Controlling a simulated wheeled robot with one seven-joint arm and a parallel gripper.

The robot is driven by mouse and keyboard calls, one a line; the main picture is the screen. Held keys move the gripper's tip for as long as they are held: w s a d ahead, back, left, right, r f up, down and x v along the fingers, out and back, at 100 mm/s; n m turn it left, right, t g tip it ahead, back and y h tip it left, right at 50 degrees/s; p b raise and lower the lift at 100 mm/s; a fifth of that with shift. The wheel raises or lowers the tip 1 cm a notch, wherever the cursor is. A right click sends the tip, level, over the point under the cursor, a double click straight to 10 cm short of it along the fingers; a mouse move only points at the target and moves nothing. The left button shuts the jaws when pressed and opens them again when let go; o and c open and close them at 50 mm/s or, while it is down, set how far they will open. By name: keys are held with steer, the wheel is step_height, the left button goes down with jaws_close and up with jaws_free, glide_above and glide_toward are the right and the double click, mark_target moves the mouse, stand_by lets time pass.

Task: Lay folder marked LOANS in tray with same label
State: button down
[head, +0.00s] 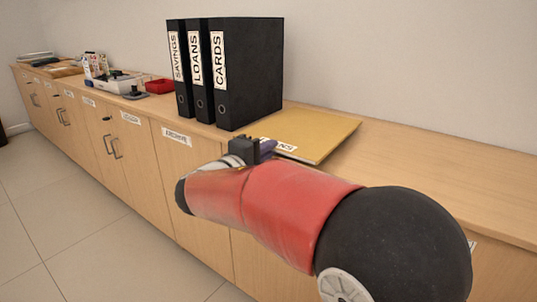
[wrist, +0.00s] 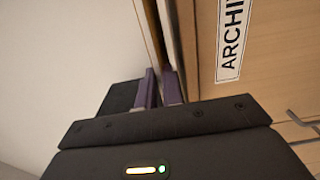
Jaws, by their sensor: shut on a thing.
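A yellow folder (head: 312,131) lies flat at the countertop, right of the black binders. Its white label (head: 284,146) is partly covered by my gripper; the letters "ANS" show. My gripper (head: 267,148) is shut on the folder's near left edge by the counter's front. In the wrist view my purple fingers (wrist: 160,88) close around a thin edge (wrist: 155,35). Whether the folder touches the counter is hard to tell. I cannot make out a tray labelled LOANS in either view.
Black binders marked SAVINGS (head: 178,70), LOANS (head: 200,75) and CARDS (head: 248,75) stand upright left of the folder. A red container (head: 159,86) and other items stand farther left. The counter (head: 440,175) is bare to the right. Labelled cabinet doors (head: 185,180) are below.

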steer(key=shift+r, duration=0.15)
steer(key=s+a+r, duration=0.5)
steer(key=s+a, duration=0.3)
steer(key=s, duration=0.3)
steer(key=shift+a+p, duration=0.3)
steer(key=shift+s, duration=0.1)
